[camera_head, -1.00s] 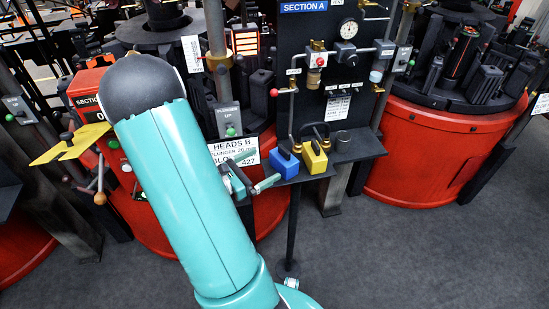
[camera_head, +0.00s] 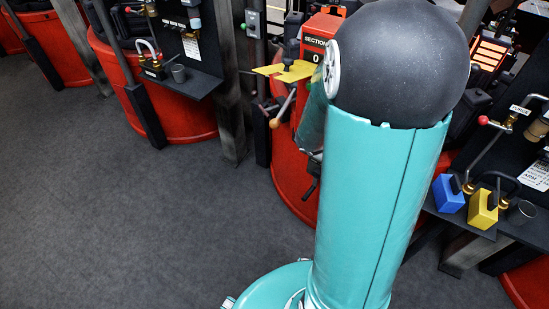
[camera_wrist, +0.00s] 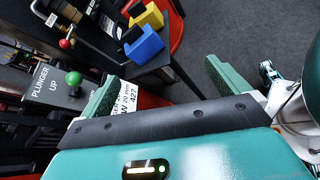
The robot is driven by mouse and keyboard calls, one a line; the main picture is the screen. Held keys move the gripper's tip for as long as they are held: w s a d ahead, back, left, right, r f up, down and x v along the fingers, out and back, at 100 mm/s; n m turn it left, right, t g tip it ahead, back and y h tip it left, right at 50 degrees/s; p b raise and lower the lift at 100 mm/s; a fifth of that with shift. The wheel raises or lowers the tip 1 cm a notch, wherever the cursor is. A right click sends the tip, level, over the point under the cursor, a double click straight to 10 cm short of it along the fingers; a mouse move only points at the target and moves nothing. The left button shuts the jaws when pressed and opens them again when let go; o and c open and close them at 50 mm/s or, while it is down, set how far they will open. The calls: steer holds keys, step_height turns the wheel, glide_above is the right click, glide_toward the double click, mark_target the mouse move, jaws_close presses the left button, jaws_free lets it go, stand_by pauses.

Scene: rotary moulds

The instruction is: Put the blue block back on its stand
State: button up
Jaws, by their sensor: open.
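The blue block (camera_head: 447,194) sits on a dark shelf (camera_head: 497,233) at the right of the head view, left of a yellow block (camera_head: 482,209). Dark handle-like fittings show at the tops of both blocks. The blue block also shows in the wrist view (camera_wrist: 143,45), beyond my fingers and apart from them. My gripper (camera_wrist: 164,86) is open and empty, with its two green fingers spread wide. In the head view my own arm hides most of the gripper. I cannot tell which part is the block's stand.
A metal cup (camera_head: 521,211) stands right of the yellow block. A green-knobbed plunger box (camera_wrist: 75,85) is close to the left finger in the wrist view. A yellow plate (camera_head: 285,72) juts from the red section box (camera_head: 322,30). Grey floor (camera_head: 150,220) is open at left.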

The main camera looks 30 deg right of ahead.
steer(key=w+a+r+m+t+y, duration=0.1)
steer(key=w+a+r+t+y, duration=0.2)
steer(key=a, duration=0.6)
steer(key=w+a+r+m+t+y, duration=0.2)
steer(key=a+r+t, duration=0.4)
steer(key=a, duration=0.4)
steer(key=w+a+r+m+t+y, duration=0.2)
steer(key=w+a+r+t+y, duration=0.1)
steer(key=a, duration=0.6)
steer(key=r+t+y, duration=0.1)
steer(key=t, duration=0.1)
steer(key=shift+w+a+r+t+y, duration=0.2)
steer(key=shift+w+a+t+y, duration=0.1)
steer(key=shift+a+t+y, duration=0.1)
